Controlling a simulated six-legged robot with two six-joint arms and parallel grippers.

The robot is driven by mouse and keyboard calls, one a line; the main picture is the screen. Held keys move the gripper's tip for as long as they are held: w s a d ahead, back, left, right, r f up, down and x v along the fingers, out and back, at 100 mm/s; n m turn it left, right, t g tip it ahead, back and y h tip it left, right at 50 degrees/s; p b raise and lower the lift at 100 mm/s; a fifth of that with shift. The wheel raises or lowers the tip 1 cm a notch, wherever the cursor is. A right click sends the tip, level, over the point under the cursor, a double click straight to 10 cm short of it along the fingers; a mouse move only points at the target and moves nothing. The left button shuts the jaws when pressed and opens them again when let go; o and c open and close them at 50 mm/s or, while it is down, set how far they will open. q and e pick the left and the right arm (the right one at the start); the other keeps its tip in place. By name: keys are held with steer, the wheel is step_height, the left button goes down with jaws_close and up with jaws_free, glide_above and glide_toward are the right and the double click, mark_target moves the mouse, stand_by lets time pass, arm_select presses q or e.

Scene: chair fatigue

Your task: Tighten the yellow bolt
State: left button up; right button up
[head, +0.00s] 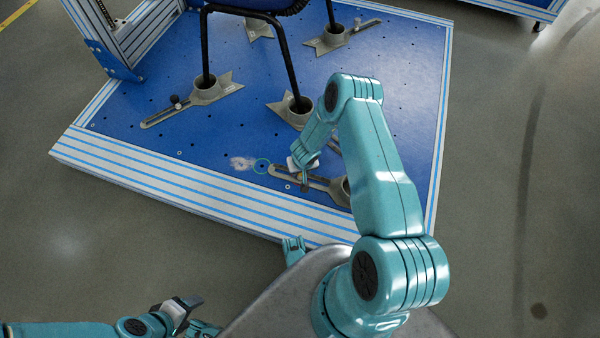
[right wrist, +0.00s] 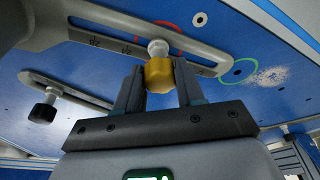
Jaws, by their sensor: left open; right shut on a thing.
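The yellow bolt (right wrist: 159,76) shows in the right wrist view, with a pale round shank above it at the slot of a grey metal clamp plate (right wrist: 205,62). My right gripper (right wrist: 159,66) has one dark finger on each side of the bolt and is shut on it. In the head view my right gripper (head: 303,176) is over the slotted clamp plate (head: 281,171) near the platform's front edge, and the bolt is hidden there. My left gripper (head: 190,304) is open and empty at the lower left, over the floor and away from the platform.
The blue platform (head: 130,145) has many small holes and a striped side. A chair's black legs (head: 205,45) stand in other clamps, one with a black knob (head: 175,102). A green ring (head: 262,166) and a pale scuffed patch (head: 242,163) lie left of the clamp plate.

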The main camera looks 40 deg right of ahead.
arm_select(q)
steer(key=shift+r, duration=0.15)
arm_select(e)
steer(key=shift+m+h, duration=0.3)
steer(key=shift+m, duration=0.9)
steer(key=m+g, duration=0.1)
steer(key=m, duration=0.3)
steer(key=o, duration=1)
steer(key=shift+o, duration=0.2)
steer(key=shift+a+r, duration=0.1)
steer(key=shift+r, duration=0.2)
arm_select(q)
step_height(320, 180, up, 7)
steer(key=s+d+p, duration=0.1)
steer(key=p, duration=0.6)
steer(key=shift+s+d+m+g, duration=0.2)
steer(key=shift+s+m+g, duration=0.1)
steer(key=shift+s+g, duration=0.1)
arm_select(e)
steer(key=v, duration=1.5)
steer(key=shift+a+r, duration=0.25)
steer(key=shift+a, duration=0.2)
